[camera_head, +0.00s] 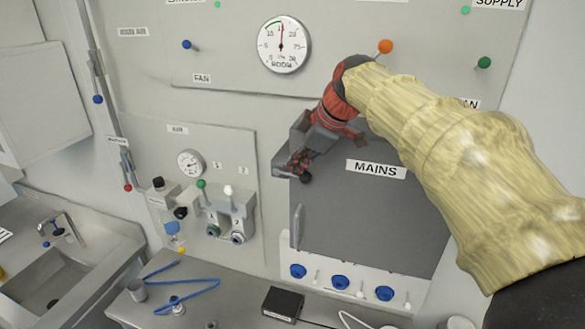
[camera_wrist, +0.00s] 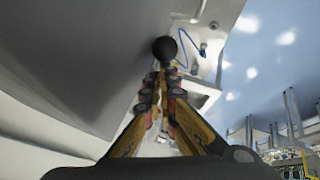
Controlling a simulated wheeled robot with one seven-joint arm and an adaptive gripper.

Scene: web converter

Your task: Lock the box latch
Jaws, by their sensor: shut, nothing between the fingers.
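The grey box marked MAINS (camera_head: 372,215) is on the wall panel, and its front looks closed. A dark round knob (camera_head: 305,177) is at its upper left edge, likely part of the latch. It also shows as a black ball (camera_wrist: 165,48) in the wrist view. My gripper (camera_head: 292,170) reaches in from the right, at the box's upper left corner beside the knob. In the wrist view my fingers (camera_wrist: 167,82) are together and empty, with their tips just at the ball. I cannot tell whether they touch it. A slim grey handle (camera_head: 298,226) is lower on the box's left edge.
A row of blue sockets (camera_head: 340,282) lies below the box. An air panel with a gauge (camera_head: 190,163) and valves (camera_head: 232,212) is to the left. A round dial (camera_head: 284,45) and an orange knob (camera_head: 385,46) are above. A black block (camera_head: 283,303) lies on the counter.

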